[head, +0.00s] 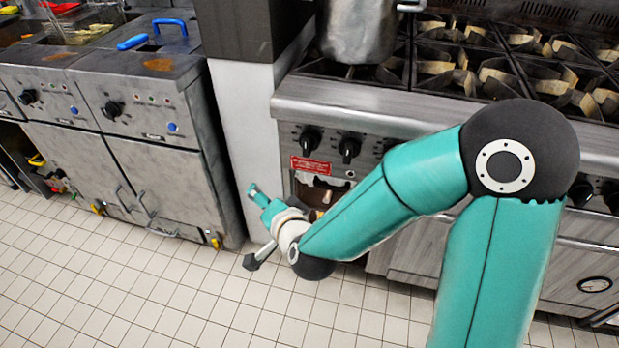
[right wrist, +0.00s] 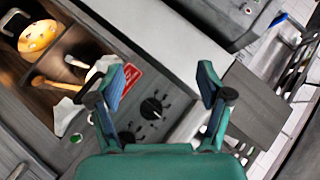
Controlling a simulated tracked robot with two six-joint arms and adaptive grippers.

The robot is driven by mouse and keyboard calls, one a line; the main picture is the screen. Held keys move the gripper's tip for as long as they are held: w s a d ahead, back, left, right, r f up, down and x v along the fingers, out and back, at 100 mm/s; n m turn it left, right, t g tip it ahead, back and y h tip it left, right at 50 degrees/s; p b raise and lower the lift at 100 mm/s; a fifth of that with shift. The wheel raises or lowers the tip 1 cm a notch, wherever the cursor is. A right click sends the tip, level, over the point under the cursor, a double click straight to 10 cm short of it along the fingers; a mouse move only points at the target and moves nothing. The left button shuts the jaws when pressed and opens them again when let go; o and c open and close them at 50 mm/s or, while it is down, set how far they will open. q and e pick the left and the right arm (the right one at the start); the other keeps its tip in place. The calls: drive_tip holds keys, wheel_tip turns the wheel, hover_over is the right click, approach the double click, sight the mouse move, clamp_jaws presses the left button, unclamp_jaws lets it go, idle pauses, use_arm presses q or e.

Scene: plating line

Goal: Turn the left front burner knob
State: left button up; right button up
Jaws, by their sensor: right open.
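The left front burner knob (head: 310,139) is the leftmost black knob on the range's front panel, above a red label. In the right wrist view the knob (right wrist: 151,108) shows between the fingers, with dial marks around it. My right gripper (head: 252,226) is open and empty. My left gripper is not in view.
A second knob (head: 349,150) is close to the right of the first. A red label (head: 310,165) is below them. A metal pot (head: 357,28) stands on the range (head: 420,122). A fryer (head: 150,95) stands to the left past a pale panel (head: 243,125). The tiled floor is clear.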

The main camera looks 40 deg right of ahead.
drive_tip(key=d+m+t+h+b, duration=0.2)
drive_tip(key=d+m+b, duration=0.15)
drive_tip(key=b, duration=0.25)
drive_tip(key=m+t+h+b, duration=0.1)
drive_tip(key=m+h+b, duration=0.3)
drive_tip(key=m+b, duration=0.3)
approach(307, 151)
use_arm(q)
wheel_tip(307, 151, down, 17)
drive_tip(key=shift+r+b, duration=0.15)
drive_tip(key=shift+b, duration=0.15)
use_arm(e)
drive_tip(key=x, duration=1.1)
drive_tip(key=shift+w+d, duration=0.15)
